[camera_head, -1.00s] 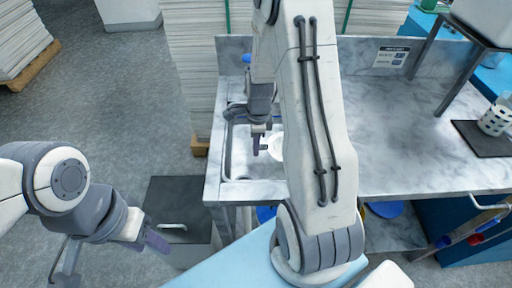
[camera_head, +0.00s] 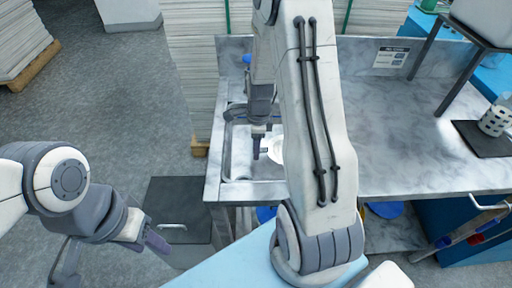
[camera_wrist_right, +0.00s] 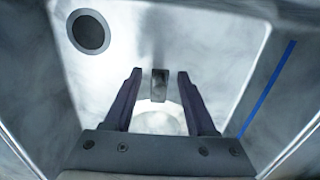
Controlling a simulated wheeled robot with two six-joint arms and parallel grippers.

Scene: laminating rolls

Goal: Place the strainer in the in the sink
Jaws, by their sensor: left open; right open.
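The sink (camera_head: 240,165) is a metal basin set in the left end of the marble counter. My right gripper (camera_head: 260,150) points down into it. In the right wrist view the open gripper (camera_wrist_right: 158,90) shows two dark fingers apart inside the basin, with a round drain (camera_wrist_right: 88,31) at upper left. A pale round thing, apparently the strainer (camera_wrist_right: 158,122), lies below the fingers, partly hidden by the gripper. A small grey block (camera_wrist_right: 160,84) shows between the fingers; I cannot tell whether it belongs to the strainer. My left gripper (camera_head: 155,243) is open, low at left, away from the counter.
A perforated white cup (camera_head: 494,121) stands on a dark mat (camera_head: 482,140) at the counter's right. A raised metal stand (camera_head: 462,80) is behind it. The middle of the counter (camera_head: 400,150) is clear. Stacked sheets (camera_head: 195,70) stand behind the sink.

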